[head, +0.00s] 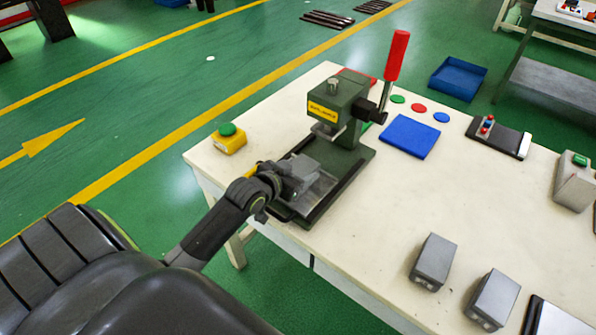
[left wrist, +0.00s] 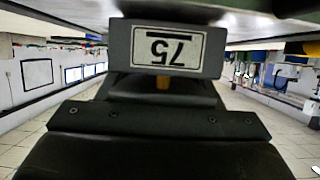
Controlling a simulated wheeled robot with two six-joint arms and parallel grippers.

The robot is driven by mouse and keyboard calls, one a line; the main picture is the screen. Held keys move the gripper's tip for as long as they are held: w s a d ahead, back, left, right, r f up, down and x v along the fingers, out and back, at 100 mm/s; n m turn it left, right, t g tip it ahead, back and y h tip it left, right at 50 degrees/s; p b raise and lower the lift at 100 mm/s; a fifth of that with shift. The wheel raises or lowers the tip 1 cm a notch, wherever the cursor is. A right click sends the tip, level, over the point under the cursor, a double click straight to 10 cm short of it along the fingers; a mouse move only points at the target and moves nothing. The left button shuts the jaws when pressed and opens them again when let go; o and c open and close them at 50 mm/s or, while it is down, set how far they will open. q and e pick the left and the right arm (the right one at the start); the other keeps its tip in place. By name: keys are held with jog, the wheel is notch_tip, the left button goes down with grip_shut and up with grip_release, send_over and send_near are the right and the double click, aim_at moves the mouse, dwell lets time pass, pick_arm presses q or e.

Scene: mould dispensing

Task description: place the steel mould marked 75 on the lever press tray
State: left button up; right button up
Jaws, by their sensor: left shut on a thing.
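The grey steel mould (head: 302,168) is at the lever press, over or on its tray (head: 318,192); I cannot tell whether it touches the tray. In the left wrist view the mould (left wrist: 206,52) fills the top middle, and its label 75 shows upside down. My left gripper (head: 277,174) is shut on the mould from the left; the fingers are partly hidden. The green lever press (head: 350,125) stands at the table's left part with its red-handled lever (head: 396,56) raised. My right gripper is not in view.
Two other grey blocks (head: 434,258) (head: 494,296) stand at the table's front right. A yellow box with a green button (head: 229,140) is left of the press. A blue mat (head: 410,136) and coloured discs lie right of it. The middle of the table (head: 430,195) is clear.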

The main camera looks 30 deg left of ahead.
pick_arm(q)
jog(key=shift+f, duration=0.1)
jog(key=o, duration=1.4)
jog(key=shift+s, duration=0.1)
jog(key=v, duration=1.2)
